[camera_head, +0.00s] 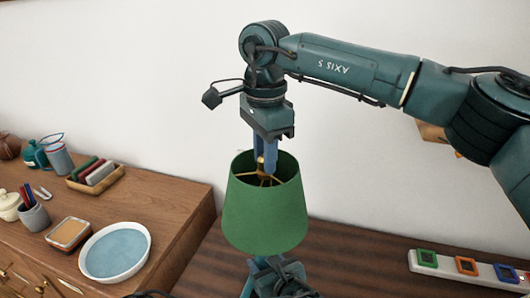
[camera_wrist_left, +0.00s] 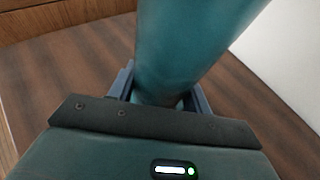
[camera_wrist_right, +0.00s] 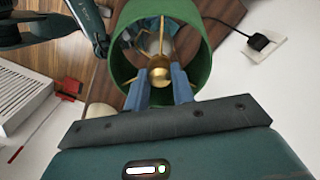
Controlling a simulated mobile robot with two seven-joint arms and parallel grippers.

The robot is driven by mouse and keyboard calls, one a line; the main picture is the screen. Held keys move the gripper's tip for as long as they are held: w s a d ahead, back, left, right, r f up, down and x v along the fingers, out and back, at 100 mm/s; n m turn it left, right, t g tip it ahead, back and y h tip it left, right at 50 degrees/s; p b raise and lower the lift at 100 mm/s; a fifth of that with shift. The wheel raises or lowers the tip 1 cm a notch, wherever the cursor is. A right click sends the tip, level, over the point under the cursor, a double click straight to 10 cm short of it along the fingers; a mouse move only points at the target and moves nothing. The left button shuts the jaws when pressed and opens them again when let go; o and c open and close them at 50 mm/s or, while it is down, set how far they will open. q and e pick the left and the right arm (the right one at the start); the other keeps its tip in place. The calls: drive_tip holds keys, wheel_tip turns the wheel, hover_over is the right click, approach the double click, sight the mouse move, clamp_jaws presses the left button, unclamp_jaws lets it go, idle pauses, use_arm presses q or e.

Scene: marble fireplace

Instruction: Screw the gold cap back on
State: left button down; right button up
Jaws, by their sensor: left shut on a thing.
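The lamp has a green shade (camera_head: 266,205), open at the top, with gold spokes inside. The gold cap (camera_wrist_right: 159,76) is a small ball at the middle of the spokes; it also shows in the head view (camera_head: 261,163). My right gripper (camera_head: 265,163) points down into the shade top, its blue fingers on either side of the cap. Whether they press on it I cannot tell. My left gripper (camera_wrist_left: 160,92) is shut on the teal lamp body (camera_wrist_left: 185,45), below the shade. The thread under the cap is hidden.
A white power strip (camera_head: 455,272) with coloured sockets lies to the right on the dark table. On the left cabinet are a blue-white plate (camera_head: 115,250), a pen cup (camera_head: 34,216) and a wooden tray (camera_head: 97,182). A white wall stands behind.

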clamp_jaws()
drive_tip(key=m, duration=0.7)
drive_tip(key=shift+m, duration=0.3)
drive_tip(key=m, duration=1)
drive_tip(key=o, duration=0.6)
unclamp_jaws()
drive_tip(key=shift+o, duration=0.2)
wheel_tip(320, 180, up, 12)
